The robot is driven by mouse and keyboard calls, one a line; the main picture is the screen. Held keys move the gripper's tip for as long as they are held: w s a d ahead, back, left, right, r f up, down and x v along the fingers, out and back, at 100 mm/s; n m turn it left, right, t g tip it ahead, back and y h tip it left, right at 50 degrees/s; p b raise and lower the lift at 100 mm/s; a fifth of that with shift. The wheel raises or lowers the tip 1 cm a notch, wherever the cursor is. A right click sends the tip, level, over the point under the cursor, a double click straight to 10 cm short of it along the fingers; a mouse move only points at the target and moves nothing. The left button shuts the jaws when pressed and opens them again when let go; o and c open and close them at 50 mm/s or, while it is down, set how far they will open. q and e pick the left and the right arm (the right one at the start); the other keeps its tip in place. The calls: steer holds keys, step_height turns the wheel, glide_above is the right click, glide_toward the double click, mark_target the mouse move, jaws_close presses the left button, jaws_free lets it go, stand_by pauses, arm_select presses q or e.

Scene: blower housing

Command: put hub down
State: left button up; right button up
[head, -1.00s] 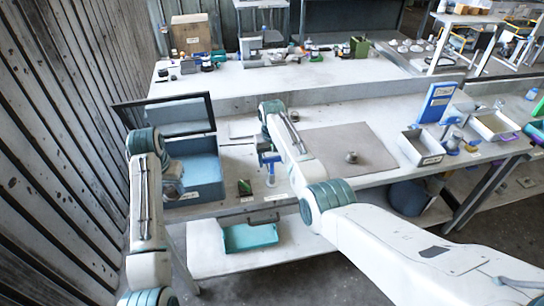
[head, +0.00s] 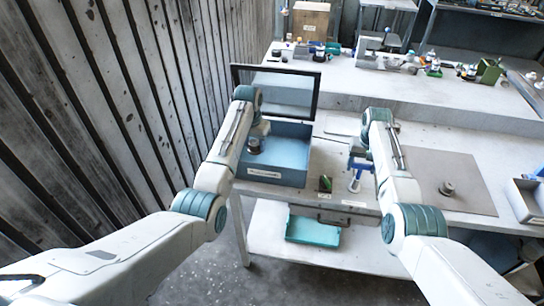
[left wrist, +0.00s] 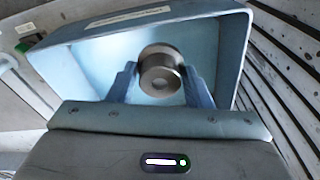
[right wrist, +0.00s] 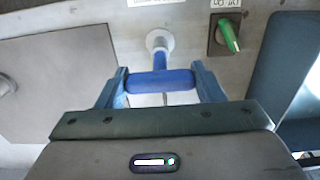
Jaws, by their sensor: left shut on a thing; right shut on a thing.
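The hub, a short grey metal cylinder, is between my left fingers in the left wrist view (left wrist: 160,72). My left gripper (left wrist: 160,84) is shut on it. In the head view the hub (head: 255,146) is over or inside the open blue box (head: 285,163), near its left side; I cannot tell whether it touches the floor. My right gripper (right wrist: 160,80) is shut on the blue crossbar of a T-shaped handle (right wrist: 160,79), which stands at the bench front in the head view (head: 355,183).
The box's framed lid (head: 290,92) stands raised behind it. A green switch (head: 325,184) is between box and handle. A small metal part (head: 447,188) sits on a grey mat (head: 465,200). A teal tray (head: 313,231) is on the lower shelf.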

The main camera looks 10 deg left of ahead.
mark_target(253, 159)
arm_select(q)
steer(key=shift+w+a+f, duration=0.1)
steer(key=shift+w+a, duration=0.55)
steer(key=shift+w, duration=0.2)
steer(key=shift+w+a+f, duration=0.15)
steer(key=shift+f, duration=4.9)
steer(key=shift+f, duration=0.1)
steer(key=o, duration=1.1)
steer(key=shift+c, duration=0.2)
